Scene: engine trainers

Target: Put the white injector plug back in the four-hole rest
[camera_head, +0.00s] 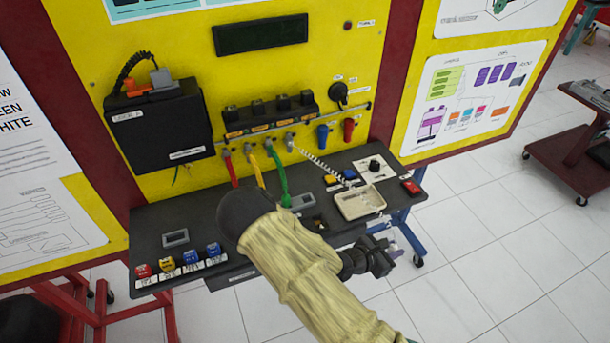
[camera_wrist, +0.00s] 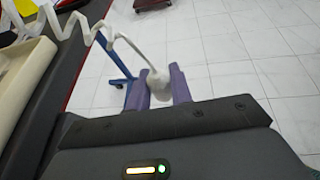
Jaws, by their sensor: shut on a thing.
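My gripper (camera_head: 392,254) is past the front edge of the bench, right of the middle in the head view. In the wrist view its purple fingers (camera_wrist: 158,90) are shut on the white injector plug (camera_wrist: 158,82). The plug hangs over the floor, clear of the bench. Its white coiled cord (camera_head: 325,168) runs from the fourth position on the panel's rail, over the cream tray. The cord also shows in the wrist view (camera_wrist: 100,30). I cannot clearly make out the four-hole rest; my arm hides part of the bench where the green cord (camera_head: 280,182) ends.
The cream tray (camera_head: 345,213) lies on the dark bench (camera_head: 150,222), left of my gripper; its edge shows in the wrist view (camera_wrist: 30,90). Red, yellow and green cords hang behind my arm. Several coloured knobs (camera_head: 190,257) line the bench's left front. Open floor lies right.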

